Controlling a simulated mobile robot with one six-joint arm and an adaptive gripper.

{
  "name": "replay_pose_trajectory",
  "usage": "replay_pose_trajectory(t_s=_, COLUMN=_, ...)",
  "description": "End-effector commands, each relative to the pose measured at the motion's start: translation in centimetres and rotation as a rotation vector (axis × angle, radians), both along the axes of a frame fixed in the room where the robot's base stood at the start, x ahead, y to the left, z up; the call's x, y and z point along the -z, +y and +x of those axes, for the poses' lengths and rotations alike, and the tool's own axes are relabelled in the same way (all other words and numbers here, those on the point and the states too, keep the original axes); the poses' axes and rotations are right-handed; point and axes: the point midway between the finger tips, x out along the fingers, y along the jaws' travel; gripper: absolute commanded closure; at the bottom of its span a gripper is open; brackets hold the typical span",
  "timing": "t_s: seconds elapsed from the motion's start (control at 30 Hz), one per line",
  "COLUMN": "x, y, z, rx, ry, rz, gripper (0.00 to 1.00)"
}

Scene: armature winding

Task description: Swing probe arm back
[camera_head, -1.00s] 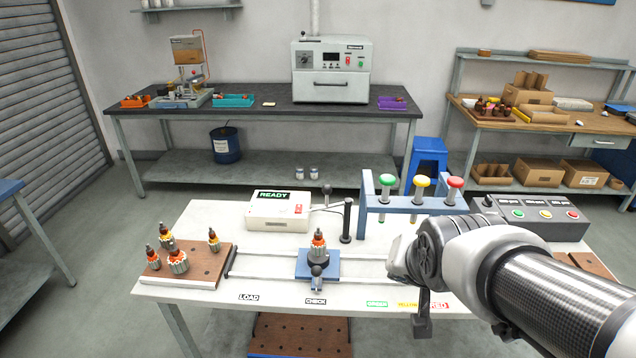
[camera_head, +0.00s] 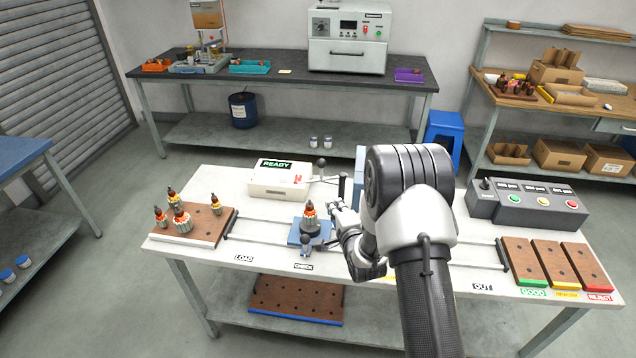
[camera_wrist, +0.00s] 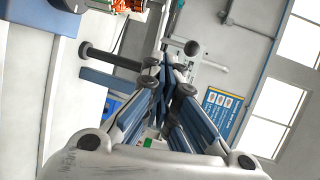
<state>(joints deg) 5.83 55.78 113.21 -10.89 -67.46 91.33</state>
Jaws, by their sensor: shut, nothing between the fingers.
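The probe arm (camera_head: 328,179) is a thin rod running from the right side of the READY box to a black upright post (camera_head: 342,186), with a dark ball knob (camera_head: 321,162) near it. My gripper (camera_head: 333,202) is shut and empty, just in front of the post and to the right of the armature (camera_head: 309,217), which stands upright on a blue carriage (camera_head: 296,239) at CHECK. In the wrist view, my shut fingers (camera_wrist: 166,66) lie beside a dark round bar (camera_wrist: 108,58); I cannot tell whether they touch it.
The white READY box (camera_head: 280,179) stands behind the carriage. A brown board (camera_head: 205,236) with several armatures is at the left. Good, rework and reject boards (camera_head: 556,262) and a button console (camera_head: 525,204) are at the right. My arm hides most of the blue lamp rack.

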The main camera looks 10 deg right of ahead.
Motion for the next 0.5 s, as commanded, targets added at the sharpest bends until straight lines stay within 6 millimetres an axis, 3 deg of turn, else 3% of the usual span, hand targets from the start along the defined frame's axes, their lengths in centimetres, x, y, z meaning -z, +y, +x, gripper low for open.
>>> replay_pose_trajectory(t_s=0.23, x=0.8, y=0.2, z=2.0, rx=0.000, ry=-0.011, rz=0.016, gripper=1.00)
replay_pose_trajectory(t_s=0.5, x=1.9, y=0.7, z=7.6, rx=0.001, ry=-0.011, rz=0.015, gripper=1.00)
